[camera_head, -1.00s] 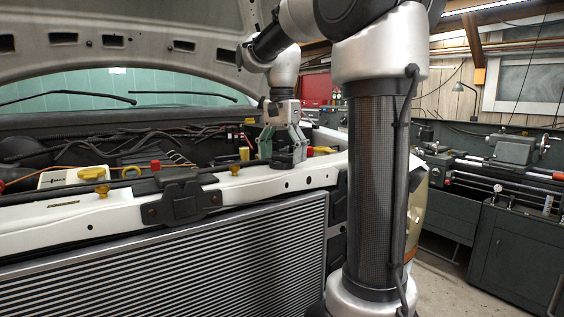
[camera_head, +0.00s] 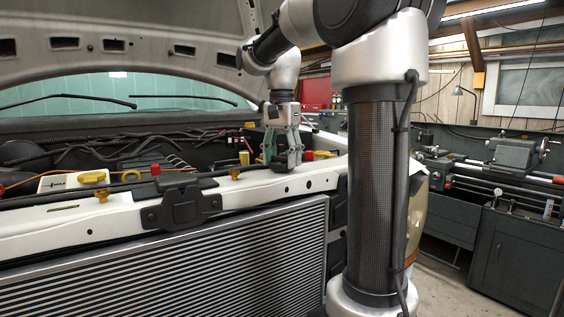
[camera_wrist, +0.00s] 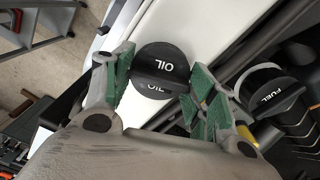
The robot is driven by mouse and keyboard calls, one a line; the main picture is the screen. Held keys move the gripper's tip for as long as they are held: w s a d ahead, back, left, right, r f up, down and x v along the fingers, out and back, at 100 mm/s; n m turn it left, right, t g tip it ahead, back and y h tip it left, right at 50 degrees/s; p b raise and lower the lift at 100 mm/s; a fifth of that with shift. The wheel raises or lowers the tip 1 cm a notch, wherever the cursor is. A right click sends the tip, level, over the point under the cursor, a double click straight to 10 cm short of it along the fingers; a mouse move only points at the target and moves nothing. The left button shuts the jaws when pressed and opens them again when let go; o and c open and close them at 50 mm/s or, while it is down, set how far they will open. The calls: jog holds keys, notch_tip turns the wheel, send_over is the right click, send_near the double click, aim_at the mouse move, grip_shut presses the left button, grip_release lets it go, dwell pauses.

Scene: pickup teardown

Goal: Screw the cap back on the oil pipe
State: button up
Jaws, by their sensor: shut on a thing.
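The black round oil cap (camera_wrist: 160,65), marked OIL in white, sits between the green-padded fingers of my gripper (camera_wrist: 160,82) in the wrist view. My gripper is shut on it, with pads on either side. In the head view my gripper (camera_head: 283,160) points down behind the white front beam of the engine bay, and the cap is not clear there. The oil pipe's opening is hidden beneath the cap and fingers, so I cannot tell how the cap sits on it.
The raised hood (camera_head: 130,25) hangs above.

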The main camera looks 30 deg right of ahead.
aim_at(279, 157)
notch_tip(279, 157, up, 8)
jog(key=shift+r, duration=0.1)
jog(key=shift+w+a+r, duration=0.15)
jog(key=shift+a+r, duration=0.05)
jog(key=shift+a, duration=0.1)
jog(key=w+a+f+n, duration=0.1)
jog(key=w+a+f, duration=0.1)
jog(key=w+a, duration=0.3)
jog(key=w+a+f+n, duration=0.1)
jog(key=w+a+f, duration=0.1)
jog(key=w+a, duration=0.3)
jog(key=w+a+f+n, duration=0.1)
jog(key=w+a+f, duration=0.1)
jog(key=w+a, duration=0.3)
jog(key=shift+w+a+f, duration=0.1)
jog(key=shift+w+a, duration=0.1)
jog(key=shift+a, duration=0.9)
jog(key=shift+w+a+f, duration=0.1)
jog(key=shift+w+a, duration=0.05)
jog(key=shift+a, duration=0.95)
jog(key=shift+w+a+r+m, duration=0.2)
jog(key=shift+w+r+m, duration=0.2)
jog(key=shift+w+r, duration=0.3)
jog(key=shift+m, duration=0.3)
jog(key=shift+f, duration=3.2)
jog(key=shift+f, duration=0.75)
